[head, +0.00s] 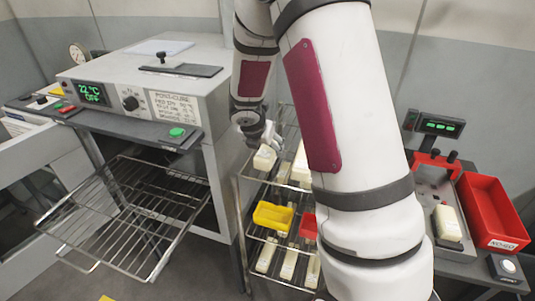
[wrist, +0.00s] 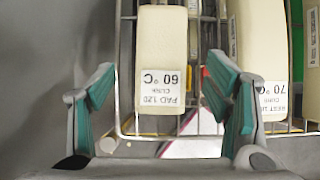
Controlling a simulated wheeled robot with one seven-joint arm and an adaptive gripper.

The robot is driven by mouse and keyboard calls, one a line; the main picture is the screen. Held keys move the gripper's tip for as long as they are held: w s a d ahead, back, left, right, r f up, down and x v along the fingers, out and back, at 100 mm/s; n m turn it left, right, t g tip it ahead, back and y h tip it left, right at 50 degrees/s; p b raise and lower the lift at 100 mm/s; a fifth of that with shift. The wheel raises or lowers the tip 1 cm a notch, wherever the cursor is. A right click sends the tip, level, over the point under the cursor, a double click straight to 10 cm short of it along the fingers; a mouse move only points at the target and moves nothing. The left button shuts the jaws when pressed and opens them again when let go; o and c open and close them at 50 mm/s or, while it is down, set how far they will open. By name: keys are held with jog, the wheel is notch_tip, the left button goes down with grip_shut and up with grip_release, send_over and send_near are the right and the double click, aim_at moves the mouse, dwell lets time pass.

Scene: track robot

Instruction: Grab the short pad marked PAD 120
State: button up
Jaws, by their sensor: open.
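The short cream pad marked PAD 120 (wrist: 162,55), with 60 °C on its label, lies on a wire shelf in the wrist view. In the head view a cream block that appears to be this pad (head: 264,159) is at the upper left of the wire rack. My gripper (wrist: 160,70) is open, with one green-lined finger to the left of the pad's labelled end and one to the right. Both fingers look apart from the pad. In the head view my gripper (head: 256,136) is just above the block; its fingers are too small to make out.
A longer cream pad marked 70 °C (wrist: 258,45) lies close to the right finger. The rack (head: 240,205) also holds a yellow bin (head: 273,216) and more pads. An oven shelf (head: 120,225) juts out left. A red tray (head: 492,210) stands on the right bench.

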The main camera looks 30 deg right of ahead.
aim_at(267, 148)
jog(key=shift+d+x, duration=0.2)
jog(key=shift+x, duration=2)
jog(key=shift+r, duration=0.15)
jog(key=c, duration=1.2)
